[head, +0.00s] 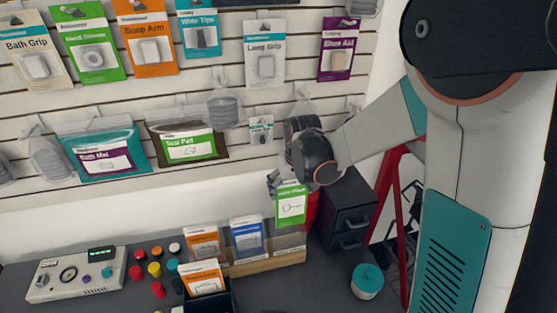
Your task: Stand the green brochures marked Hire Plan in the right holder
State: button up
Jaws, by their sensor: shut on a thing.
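The green brochures (291,207) hang upright from my gripper (286,182), which is shut on their top edge. They are above the right holder (289,243), the clear right-hand compartment of a wooden rack (270,264). In this view the lower edge of the brochures is close to the top of that compartment. I cannot tell whether it is inside or behind it. No other brochures show in the right holder. My wrist hides part of the gripper.
Orange brochures (203,243) and blue brochures (247,238) stand in the rack's left and middle compartments. More orange brochures (203,278) stand in a black box (212,300) in front. A black drawer unit (347,222) and teal-lidded jar (367,281) are at right; a control box (77,274) is at left.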

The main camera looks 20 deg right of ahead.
aim_at(288, 215)
jog(key=shift+w+r, duration=0.55)
jog(key=shift+a+f+b, duration=0.1)
jog(key=shift+f+b, duration=3.1)
jog(key=shift+f, duration=2.05)
jog(key=shift+o, duration=0.2)
jog(key=shift+s+f+b, duration=0.3)
jog(key=shift+f+b, duration=0.25)
jog(key=shift+b, duration=0.05)
jog(key=shift+f+b, duration=0.55)
jog(key=shift+f, duration=0.2)
jog(key=c, duration=0.4)
jog(key=shift+f, duration=0.25)
jog(key=c, duration=0.3)
jog(key=shift+f+b, duration=0.4)
jog(key=shift+b, duration=0.2)
